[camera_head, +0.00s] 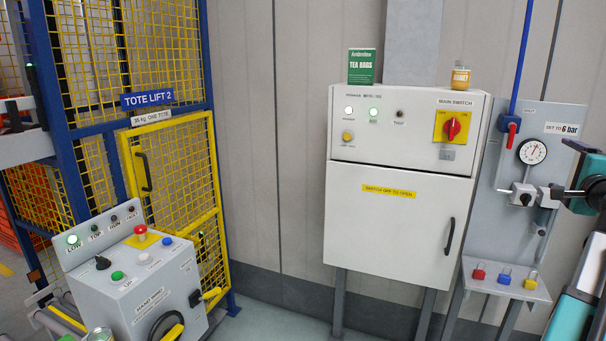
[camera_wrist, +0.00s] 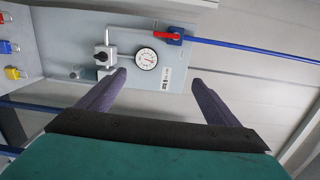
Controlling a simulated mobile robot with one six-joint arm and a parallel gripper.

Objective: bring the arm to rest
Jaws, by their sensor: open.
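My gripper (camera_wrist: 158,78) shows in the wrist view with its two dark purple fingers well apart and nothing between them. Beyond the fingers is the grey air panel with the round gauge (camera_wrist: 146,59); the fingers look clear of it, though the distance is hard to judge. Part of my arm (camera_head: 575,315), teal and white, shows at the right edge of the head view, beside the air panel (camera_head: 500,225). The rest of the arm is out of the frame.
A white switch cabinet (camera_head: 395,225) stands in the middle, with a tea box (camera_head: 362,66) and a jar (camera_head: 460,77) on top. Padlocks (camera_head: 505,276) sit on the panel's shelf. At left are a control box (camera_head: 140,285) and the yellow tote lift cage (camera_head: 175,170).

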